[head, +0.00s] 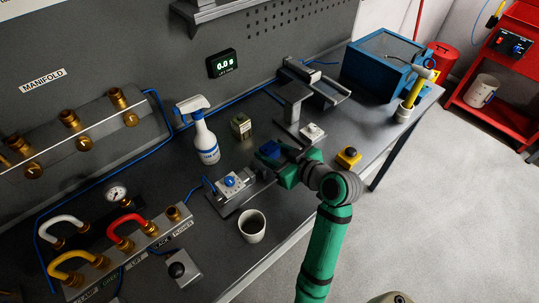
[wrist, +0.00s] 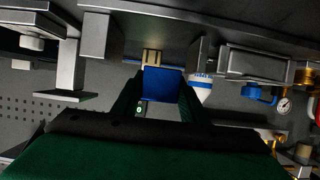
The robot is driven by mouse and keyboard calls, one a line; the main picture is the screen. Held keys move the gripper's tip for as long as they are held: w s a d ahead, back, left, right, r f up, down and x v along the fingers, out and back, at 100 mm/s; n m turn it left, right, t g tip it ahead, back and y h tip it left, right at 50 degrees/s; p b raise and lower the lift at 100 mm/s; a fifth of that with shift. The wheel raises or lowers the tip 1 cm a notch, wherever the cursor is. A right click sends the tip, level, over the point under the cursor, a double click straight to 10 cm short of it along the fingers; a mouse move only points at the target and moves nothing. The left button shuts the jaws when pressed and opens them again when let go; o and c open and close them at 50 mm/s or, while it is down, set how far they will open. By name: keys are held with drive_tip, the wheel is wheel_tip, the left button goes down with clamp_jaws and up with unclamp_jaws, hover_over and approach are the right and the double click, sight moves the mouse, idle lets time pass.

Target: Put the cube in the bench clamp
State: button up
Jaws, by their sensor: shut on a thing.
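The blue cube (head: 269,149) is held between the fingertips of my green gripper (head: 279,160), above the bench. In the wrist view the cube (wrist: 162,84) sits between the two dark green fingers of my gripper (wrist: 163,92). The bench clamp (head: 240,190), a grey metal device with a blue knob on top, is just left of and nearer than the cube in the head view. My gripper hides part of this area in the head view, and contact is unclear.
A cup (head: 251,226) is in front.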

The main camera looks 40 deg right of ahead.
drive_tip(key=shift+w+d+f, duration=0.1)
drive_tip(key=shift+d+f, duration=0.25)
drive_tip(key=shift+w+d+f, duration=0.1)
drive_tip(key=shift+d+f, duration=0.1)
drive_tip(key=shift+f, duration=0.7)
drive_tip(key=shift+d+f, duration=0.15)
drive_tip(key=shift+f, duration=0.75)
drive_tip(key=shift+f, duration=0.15)
drive_tip(key=o, duration=0.9)
drive_tip(key=shift+o, duration=0.2)
drive_tip(key=shift+r, duration=0.2)
drive_tip(key=v, duration=1.2)
drive_tip(key=shift+a+f, duration=0.1)
drive_tip(key=shift+a, duration=0.05)
